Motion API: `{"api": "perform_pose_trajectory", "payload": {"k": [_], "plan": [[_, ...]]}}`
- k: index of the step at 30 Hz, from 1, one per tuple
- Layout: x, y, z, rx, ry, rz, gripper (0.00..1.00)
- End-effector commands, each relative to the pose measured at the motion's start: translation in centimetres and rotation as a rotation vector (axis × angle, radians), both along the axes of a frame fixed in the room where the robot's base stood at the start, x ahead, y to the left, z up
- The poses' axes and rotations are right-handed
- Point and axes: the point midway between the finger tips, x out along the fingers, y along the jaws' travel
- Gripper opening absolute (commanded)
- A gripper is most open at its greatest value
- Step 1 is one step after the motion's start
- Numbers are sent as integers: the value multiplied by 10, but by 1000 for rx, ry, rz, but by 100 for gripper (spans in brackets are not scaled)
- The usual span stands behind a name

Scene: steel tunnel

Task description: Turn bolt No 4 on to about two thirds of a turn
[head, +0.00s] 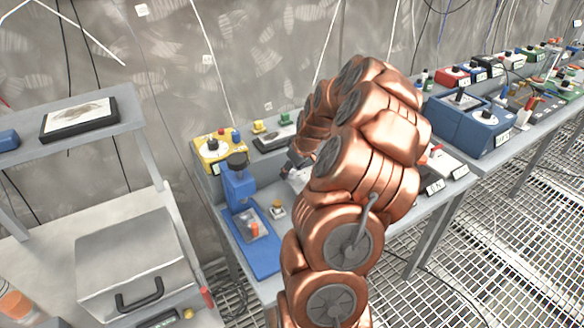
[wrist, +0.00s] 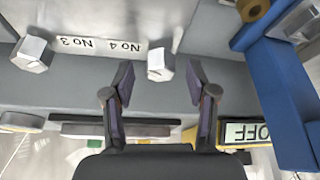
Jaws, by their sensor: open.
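Bolt No 4 (wrist: 160,66), a pale hexagonal head, shows in the wrist view beside the upside-down label "No 4" (wrist: 124,47). My gripper (wrist: 159,84) is open, one finger on each side of this bolt head, with a visible gap on both sides. A second pale bolt head (wrist: 32,54) stands at the left beside the label "No 3" (wrist: 77,42). In the head view my copper arm hides most of my gripper and the bolts.
In the head view a blue stand (head: 240,190) and a yellow box (head: 218,150) stand left of my arm. The wrist view shows the blue stand (wrist: 285,100) and an "OFF" label (wrist: 246,132) at the right.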

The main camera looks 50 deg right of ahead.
Motion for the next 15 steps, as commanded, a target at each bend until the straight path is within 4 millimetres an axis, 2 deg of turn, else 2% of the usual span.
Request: {"api": "perform_pose_trajectory", "payload": {"k": [9,15], "plan": [[1,0,-3,0,-1,0,57],[1,0,-3,0,-1,0,38]]}}
